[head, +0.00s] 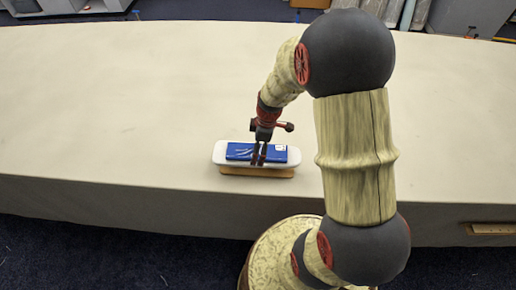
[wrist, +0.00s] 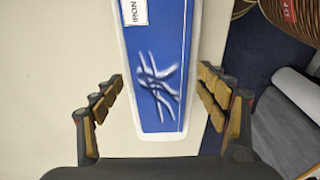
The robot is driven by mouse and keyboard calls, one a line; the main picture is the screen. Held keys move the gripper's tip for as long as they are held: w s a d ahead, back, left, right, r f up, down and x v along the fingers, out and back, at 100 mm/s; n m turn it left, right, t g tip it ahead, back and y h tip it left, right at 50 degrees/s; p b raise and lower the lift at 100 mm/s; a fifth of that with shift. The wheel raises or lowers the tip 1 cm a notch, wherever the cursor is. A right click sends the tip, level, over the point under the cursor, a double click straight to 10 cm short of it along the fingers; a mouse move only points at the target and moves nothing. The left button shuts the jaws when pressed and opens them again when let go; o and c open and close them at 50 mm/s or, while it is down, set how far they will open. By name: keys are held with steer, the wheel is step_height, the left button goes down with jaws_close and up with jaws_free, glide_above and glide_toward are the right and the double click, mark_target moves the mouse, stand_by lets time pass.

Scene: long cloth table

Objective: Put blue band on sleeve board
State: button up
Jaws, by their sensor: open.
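The blue band (head: 239,151) lies flat on top of the white sleeve board (head: 218,152) near the table's front edge. The board has a rounded white padded top and a wooden base (head: 258,172) below. In the wrist view the blue band (wrist: 158,60) shows a white label and pale streaks, with the white rim of the board (wrist: 160,138) around it. My gripper (head: 260,156) is over the middle of the band. In the wrist view my gripper (wrist: 160,95) is open, one finger on each side of the board, apart from the band. Whether the fingers reach below the top is hard to tell.
The long cloth table (head: 120,100) is bare around the board, with wide free room to the left and behind. The table's front edge is close to the board. Grey equipment (head: 470,15) stands beyond the far edge. My arm covers part of the right side.

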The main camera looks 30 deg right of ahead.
steer(key=s+a+r+m+t+p, duration=0.1)
steer(key=s+a+r+m, duration=0.1)
steer(key=r, duration=0.9)
steer(key=s+a+r+m+t, duration=0.1)
steer(key=s+a+r+m, duration=0.15)
steer(key=r, duration=0.95)
steer(key=s+a+r+m+t, duration=0.1)
steer(key=s+a+r+m, duration=0.1)
steer(key=s+r+m, duration=0.1)
steer(key=s+a+r+m+t+h, duration=0.1)
steer(key=s+a+r+m, duration=0.1)
steer(key=s+r, duration=0.3)
steer(key=s+m, duration=0.1)
steer(key=s, duration=0.2)
steer(key=shift+a+r+m+t, duration=0.25)
steer(key=shift+a+m+t, duration=0.05)
steer(key=shift+m, duration=0.05)
step_height(320, 180, down, 10)
steer(key=b, duration=1)
steer(key=shift+f, duration=0.25)
